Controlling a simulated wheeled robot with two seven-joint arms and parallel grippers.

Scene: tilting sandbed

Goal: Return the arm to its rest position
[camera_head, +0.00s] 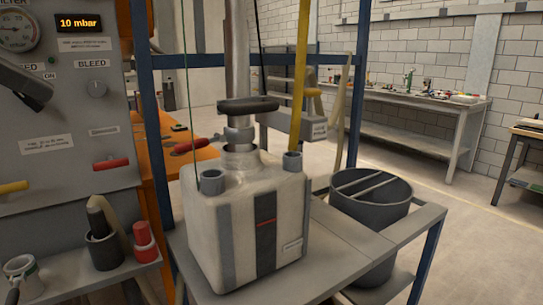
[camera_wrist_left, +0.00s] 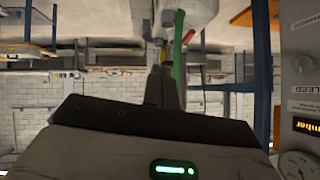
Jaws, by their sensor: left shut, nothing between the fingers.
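My left gripper (camera_head: 38,92) shows only as a dark grey part at the left edge of the head view, in front of the grey control panel (camera_head: 60,200). In the left wrist view its dark fingers (camera_wrist_left: 166,80) are together, with nothing seen between them. That view looks upside down. A green rod (camera_wrist_left: 179,60) and a red part (camera_wrist_left: 188,36) show close beyond the fingers; I cannot tell whether they touch. The rest of the left arm is mostly out of the head view. My right gripper is in neither view.
A pale box-shaped unit (camera_head: 205,225) with a vertical metal pipe stands on a grey table (camera_head: 335,240). A dark bin (camera_head: 365,245) stands at its right. A shelf (camera_head: 75,275) with a mug and red-capped item lies below the panel. Blue posts (camera_head: 150,110) frame the area.

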